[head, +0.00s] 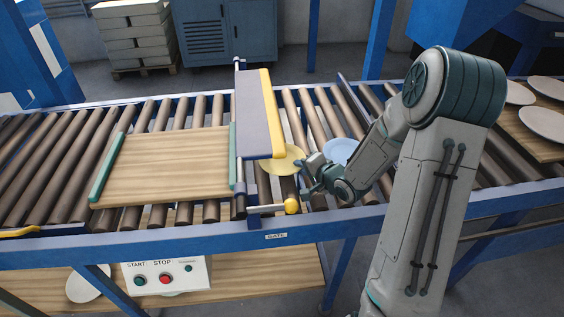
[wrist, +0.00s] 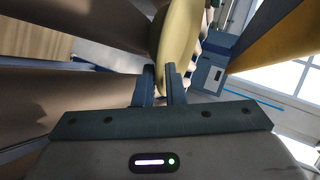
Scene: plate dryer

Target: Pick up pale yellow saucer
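The pale yellow saucer (head: 282,163) is on the rollers beside the yellow-edged gate, which hides part of it. My gripper (head: 309,176) is at its right side, low over the rollers. In the wrist view the saucer (wrist: 177,35) is seen nearly edge-on, just past the fingertips. My gripper (wrist: 160,78) has its two fingers close together with a narrow gap, and the saucer's near rim is at that gap. The right finger overlaps the saucer in the picture. I cannot tell whether the fingers press on the rim.
The grey and yellow gate (head: 255,110) stands left of the saucer. A yellow-knobbed rod (head: 291,206) is in front. A light blue plate (head: 341,151) lies behind my gripper. A wooden board (head: 165,165) covers rollers at left. White plates (head: 545,123) lie at far right.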

